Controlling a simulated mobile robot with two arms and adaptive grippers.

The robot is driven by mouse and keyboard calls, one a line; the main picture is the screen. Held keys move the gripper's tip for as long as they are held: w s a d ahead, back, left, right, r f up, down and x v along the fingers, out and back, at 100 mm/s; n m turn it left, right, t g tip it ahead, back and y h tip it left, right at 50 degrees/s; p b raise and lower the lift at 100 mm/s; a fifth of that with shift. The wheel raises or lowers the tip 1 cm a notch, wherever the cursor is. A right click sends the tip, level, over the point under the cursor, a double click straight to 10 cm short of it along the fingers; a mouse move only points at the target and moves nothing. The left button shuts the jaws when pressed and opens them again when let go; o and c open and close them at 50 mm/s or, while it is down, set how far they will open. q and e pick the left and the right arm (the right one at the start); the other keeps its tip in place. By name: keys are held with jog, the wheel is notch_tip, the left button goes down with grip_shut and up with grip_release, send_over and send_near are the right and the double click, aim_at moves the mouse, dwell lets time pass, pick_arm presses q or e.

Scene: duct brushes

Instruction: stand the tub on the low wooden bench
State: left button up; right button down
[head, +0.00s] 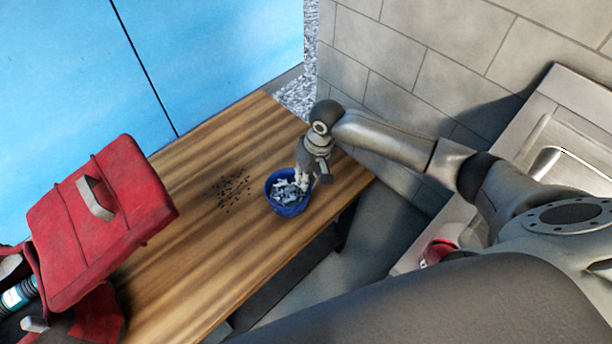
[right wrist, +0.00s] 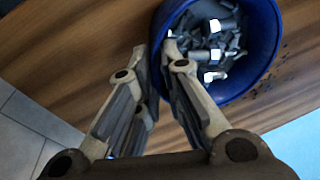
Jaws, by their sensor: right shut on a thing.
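The tub (head: 273,198) is blue and round and holds several grey and white small parts. It is over the low wooden bench (head: 190,235), near its right end, and looks upright. I cannot tell whether its base touches the wood. In the right wrist view the fingers (right wrist: 168,65) pinch the wall of the tub (right wrist: 262,70), and the bench (right wrist: 100,40) lies beneath. My left gripper is not in view.
A red toolbox (head: 100,220) with an open lid stands at the bench's left end. Scattered black bits (head: 233,190) lie left of the tub. A blue panel (head: 210,50) and a grey block wall (head: 420,50) bound the bench. A sink unit (head: 575,125) is at right.

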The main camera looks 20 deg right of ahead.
jog(key=c, duration=1.6)
grip_release()
jog(key=shift+f, duration=0.1)
jog(key=shift+o, duration=0.2)
notch_tip(320, 180, up, 12)
jog(key=d+p, duration=0.1)
jog(key=d, duration=0.1)
jog(key=shift+s, duration=0.45)
